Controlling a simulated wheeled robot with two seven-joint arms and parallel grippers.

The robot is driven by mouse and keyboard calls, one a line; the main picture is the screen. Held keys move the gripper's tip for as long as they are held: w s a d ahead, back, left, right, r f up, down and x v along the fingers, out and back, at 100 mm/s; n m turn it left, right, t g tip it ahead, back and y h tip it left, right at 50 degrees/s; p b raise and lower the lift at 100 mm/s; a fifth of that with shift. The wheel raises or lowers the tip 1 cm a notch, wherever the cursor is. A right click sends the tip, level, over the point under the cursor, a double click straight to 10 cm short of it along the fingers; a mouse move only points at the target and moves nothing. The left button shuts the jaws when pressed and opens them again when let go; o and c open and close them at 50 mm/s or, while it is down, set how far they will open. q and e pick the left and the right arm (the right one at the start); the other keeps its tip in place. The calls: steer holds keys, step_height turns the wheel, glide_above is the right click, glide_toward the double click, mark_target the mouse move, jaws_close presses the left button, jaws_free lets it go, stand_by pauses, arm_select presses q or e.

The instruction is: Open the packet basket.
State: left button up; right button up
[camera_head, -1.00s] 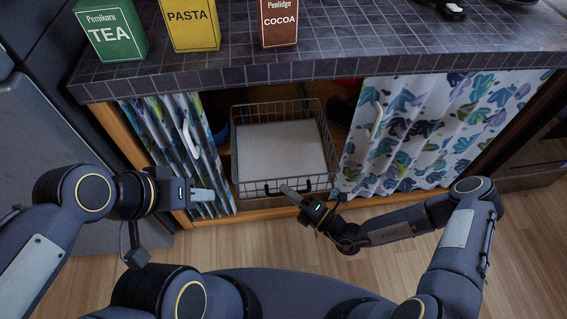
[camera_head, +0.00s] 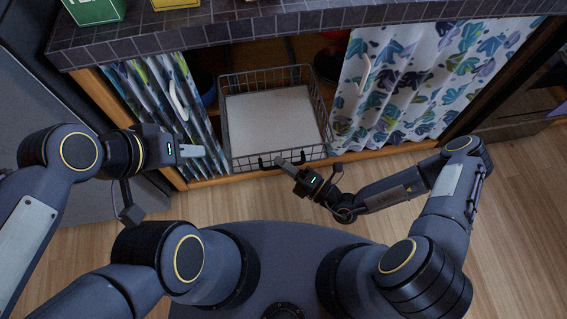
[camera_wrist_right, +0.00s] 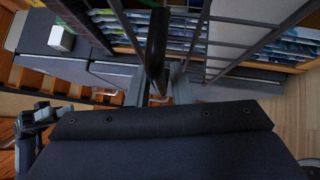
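The packet basket (camera_head: 230,130) is a wire basket with a pale flat bottom, in the cabinet opening between two curtains. It looks empty. Its front has a dark handle (camera_head: 264,162), also seen in the right wrist view (camera_wrist_right: 157,40). My right gripper (camera_head: 281,162) is at this front handle. In the right wrist view the handle bar runs between its two fingers (camera_wrist_right: 159,88), which look closed on it. My left gripper (camera_head: 192,150) is in front of the left curtain, apart from the basket. Its finger gap cannot be made out.
A patterned curtain (camera_head: 178,105) hangs left of the basket and a wider one (camera_head: 405,85) hangs right. The tiled counter (camera_head: 300,27) overhangs above, with a green box (camera_head: 95,10) on it. Wooden floor (camera_head: 510,220) is clear at the right.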

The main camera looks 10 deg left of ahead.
steer(key=v, duration=0.7)
steer(key=shift+s+d, duration=0.25)
steer(key=shift+d, duration=0.1)
steer(key=s+d+r+m+g+h, duration=0.1)
steer(key=s+d+r+m+h, duration=0.25)
steer(key=d+r+m, duration=0.45)
steer(key=s+d+r+m+g+h, duration=0.1)
steer(key=s+d+r+m+h, duration=0.3)
steer(key=r+m, duration=0.85)
steer(key=d+r+m+g+h, duration=0.2)
steer(key=d+r+m+h, duration=0.4)
steer(key=m, duration=0.7)
step_height(320, 180, up, 16)
steer(key=p, duration=1.5)
steer(key=shift+s+a+r, duration=0.2)
steer(key=shift+s+a, duration=0.05)
steer(key=shift+a, duration=0.1)
